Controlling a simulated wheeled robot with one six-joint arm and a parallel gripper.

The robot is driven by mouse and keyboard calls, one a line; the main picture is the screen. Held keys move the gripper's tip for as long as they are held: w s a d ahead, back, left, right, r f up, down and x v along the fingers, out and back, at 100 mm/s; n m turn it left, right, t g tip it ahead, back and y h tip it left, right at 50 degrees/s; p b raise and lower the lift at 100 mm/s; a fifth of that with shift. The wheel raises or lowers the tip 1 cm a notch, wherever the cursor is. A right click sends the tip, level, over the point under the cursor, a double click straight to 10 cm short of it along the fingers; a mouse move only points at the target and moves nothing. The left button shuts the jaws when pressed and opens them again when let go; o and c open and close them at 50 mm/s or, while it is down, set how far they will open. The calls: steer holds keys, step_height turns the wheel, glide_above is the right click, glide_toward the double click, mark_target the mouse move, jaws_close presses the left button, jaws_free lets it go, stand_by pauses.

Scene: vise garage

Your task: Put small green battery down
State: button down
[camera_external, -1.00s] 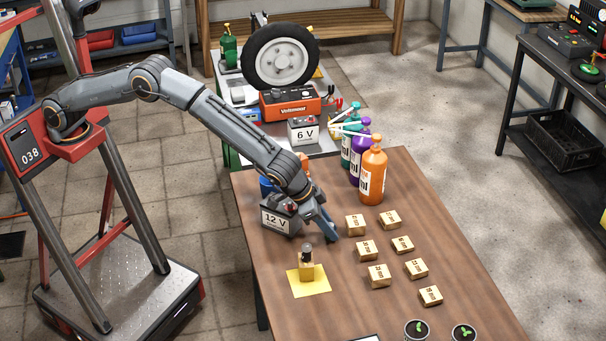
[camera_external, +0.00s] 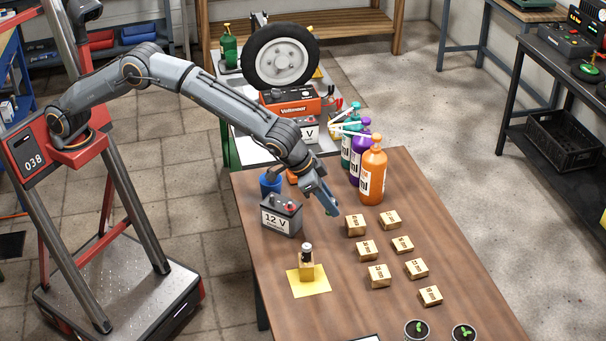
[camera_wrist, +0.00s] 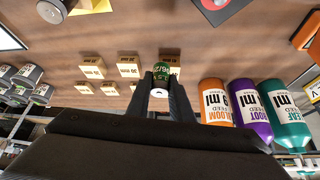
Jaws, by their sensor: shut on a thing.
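The small green battery (camera_wrist: 161,76) is a short dark cylinder with a green band and a pale end; it sits between the two fingers of my gripper (camera_wrist: 161,92) in the wrist view. My gripper is shut on it. In the external view my gripper (camera_external: 331,209) points down above the wooden table, right of the 12 V battery and behind the wooden blocks. The held battery is hard to make out there. It appears to be above the table, apart from the blocks.
A small cylinder (camera_external: 307,252) stands on a wooden block on a yellow sheet (camera_external: 309,284). Several lettered blocks (camera_external: 367,250) stand to the right. An orange bottle (camera_external: 373,172) and others stand behind.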

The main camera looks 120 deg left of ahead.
steer(key=w+d+m+h+b, duration=0.1)
steer(key=w+d+m+b, duration=0.15)
steer(key=d, duration=0.65)
steer(key=w+d+m+h+b, duration=0.2)
steer(key=d+m+b, duration=0.2)
steer(key=d, duration=0.4)
steer(key=w+d+m+h+b, duration=0.1)
steer(key=w+d+m+b, duration=0.25)
steer(key=d, duration=0.55)
steer(key=shift+n+t, duration=0.4)
steer(key=shift+n, duration=0.1)
steer(key=shift+s+d+f+p, duration=0.1)
steer(key=shift+s+f, duration=0.1)
steer(key=shift+f, duration=1.35)
steer(key=shift+s+d+f+p, duration=0.1)
steer(key=shift+s+f+p, duration=0.05)
steer(key=shift+f, duration=1.35)
steer(key=shift+s+d+f+p, duration=0.1)
steer(key=shift+s+f, duration=0.1)
steer(key=shift+f, duration=1.35)
steer(key=shift+f, duration=0.2)
steer(key=c, duration=1.6)
jaws_free()
